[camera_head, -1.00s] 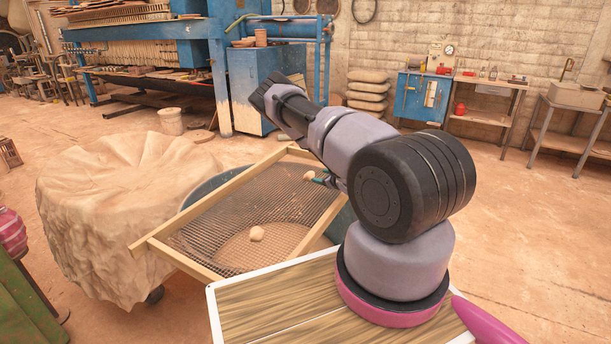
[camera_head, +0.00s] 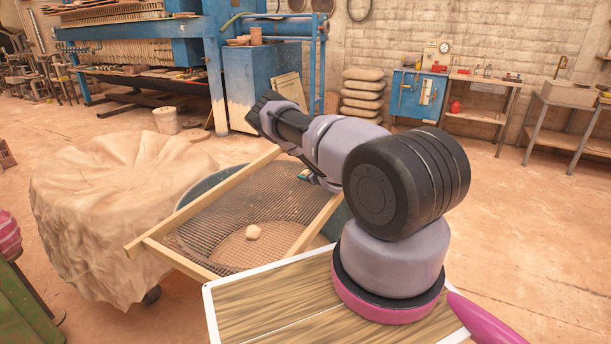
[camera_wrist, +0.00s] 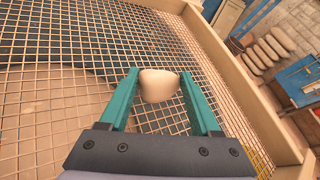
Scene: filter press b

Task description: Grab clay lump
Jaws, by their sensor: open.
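A pale clay lump (camera_wrist: 158,85) rests on the wire mesh in the wrist view, between the two teal fingers of my gripper (camera_wrist: 160,72). The gripper is open, with a gap visible between the lump and at least the left finger. In the head view only a bit of teal finger (camera_head: 304,175) shows under my arm, over the far right part of the sieve (camera_head: 187,255). A second pale lump (camera_head: 253,232) lies on the mesh nearer the front, away from the gripper.
The sieve's wooden frame (camera_wrist: 235,80) rises beside the mesh at the right of the wrist view. The sieve rests over a round grey-blue tub (camera_head: 195,190). A cloth-draped, bulky form (camera_head: 110,215) stands at its left. A wood-topped surface (camera_head: 270,305) is in front.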

